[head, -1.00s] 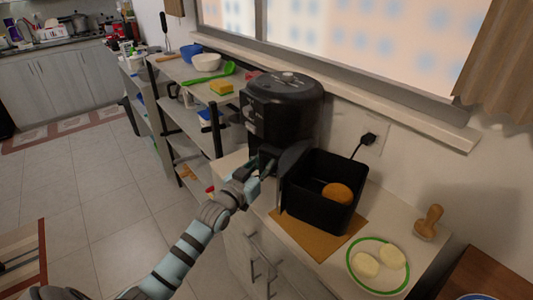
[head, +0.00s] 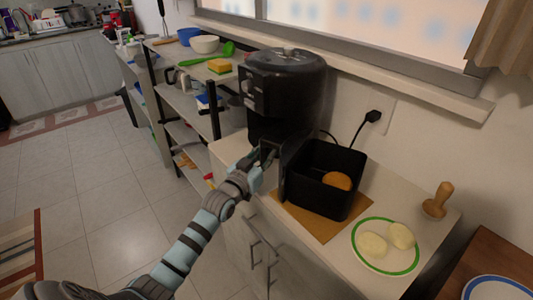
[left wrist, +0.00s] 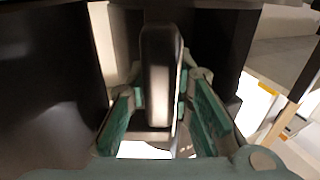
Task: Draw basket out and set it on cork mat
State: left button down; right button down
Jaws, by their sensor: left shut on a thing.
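The black square basket (head: 322,190) stands out in front of the black air fryer (head: 285,90), over the cork mat (head: 318,226). A round orange-brown piece of food (head: 337,181) lies inside it. The basket covers much of the mat, and I cannot tell whether its base fully touches it. My left gripper (head: 268,160) is shut on the basket's handle, at the basket's left side. In the left wrist view the dark upright handle (left wrist: 158,75) stands between the two green-padded fingers. My right gripper is not in view.
A green-rimmed plate (head: 385,246) with pale round pieces sits right of the mat. A wooden press (head: 436,200) stands behind it by the wall. A black plug and cord (head: 373,116) are behind the basket. A shelf (head: 180,75) with bowls and a sponge is at left.

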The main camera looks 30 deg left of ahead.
pick_arm(q)
jog(key=shift+f+b, duration=0.4)
jog(key=shift+b, duration=0.05)
dwell(0.3)
jog(key=c, duration=1.3)
grip_release()
jog(key=shift+c, duration=0.2)
jog(key=shift+s+f, duration=0.1)
